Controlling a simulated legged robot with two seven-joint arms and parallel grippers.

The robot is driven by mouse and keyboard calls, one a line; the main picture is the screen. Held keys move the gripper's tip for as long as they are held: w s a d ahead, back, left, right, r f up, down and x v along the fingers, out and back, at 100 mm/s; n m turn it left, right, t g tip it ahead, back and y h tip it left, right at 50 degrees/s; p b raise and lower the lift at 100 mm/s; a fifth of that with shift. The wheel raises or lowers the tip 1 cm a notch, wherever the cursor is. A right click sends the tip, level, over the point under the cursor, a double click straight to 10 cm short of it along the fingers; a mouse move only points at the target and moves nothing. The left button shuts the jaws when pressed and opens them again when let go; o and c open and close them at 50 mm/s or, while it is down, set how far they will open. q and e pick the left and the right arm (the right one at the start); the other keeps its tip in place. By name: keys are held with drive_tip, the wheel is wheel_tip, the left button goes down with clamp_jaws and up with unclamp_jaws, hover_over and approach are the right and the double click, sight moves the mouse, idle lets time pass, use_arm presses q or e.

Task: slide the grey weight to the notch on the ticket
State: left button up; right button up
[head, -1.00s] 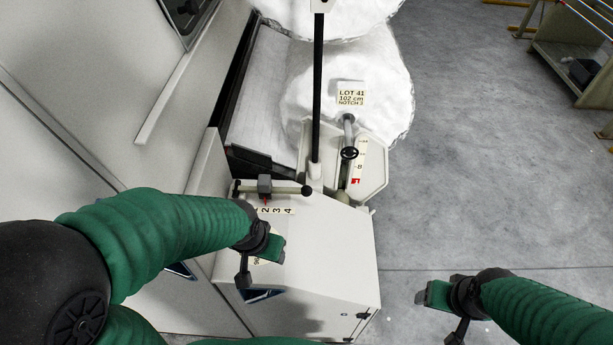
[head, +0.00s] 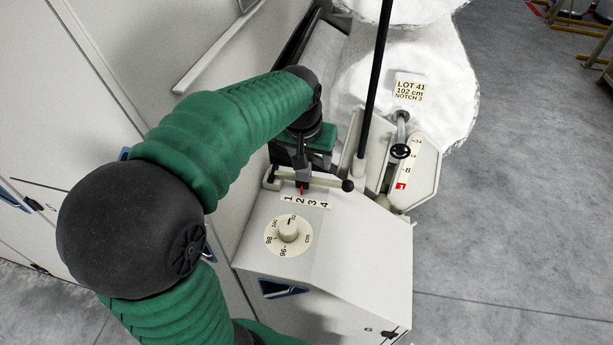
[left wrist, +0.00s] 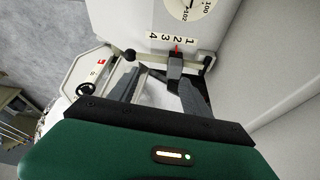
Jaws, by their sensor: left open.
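The grey weight (head: 303,181) sits on a thin horizontal bar (head: 327,181) with a dark ball at its end. Its red pointer is at the 2 on the 1-to-4 notch strip (head: 305,202). In the left wrist view, the weight (left wrist: 176,62) lies just ahead of the fingertips, nearer the right-hand finger. My left gripper (head: 303,163) is open, pointing down over the weight; the arm hides part of the bar's surroundings. It also shows in the left wrist view (left wrist: 157,80). The ticket (head: 410,89) reads LOT 41, 102 cm, NOTCH 3. My right gripper is out of view.
A round dial (head: 289,232) sits on the white housing (head: 350,255) in front of the bar. A black upright rod (head: 376,75) rises right behind the bar. A small black handwheel (head: 400,151) and white fleece (head: 440,85) lie beyond. Open floor is at right.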

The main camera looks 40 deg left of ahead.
sight(303, 171)
use_arm(q)
drive_tip(key=a+r+n+b, duration=0.1)
drive_tip(key=a+r, duration=0.1)
drive_tip(key=a, duration=0.2)
drive_tip(key=shift+y, duration=0.3)
drive_tip(key=b+x, duration=0.1)
drive_tip(key=x, duration=1.5)
drive_tip(key=shift+w+a+f, duration=0.1)
drive_tip(key=shift+f, duration=0.15)
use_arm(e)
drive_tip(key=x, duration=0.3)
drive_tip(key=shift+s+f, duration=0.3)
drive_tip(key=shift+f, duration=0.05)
use_arm(q)
clamp_jaws()
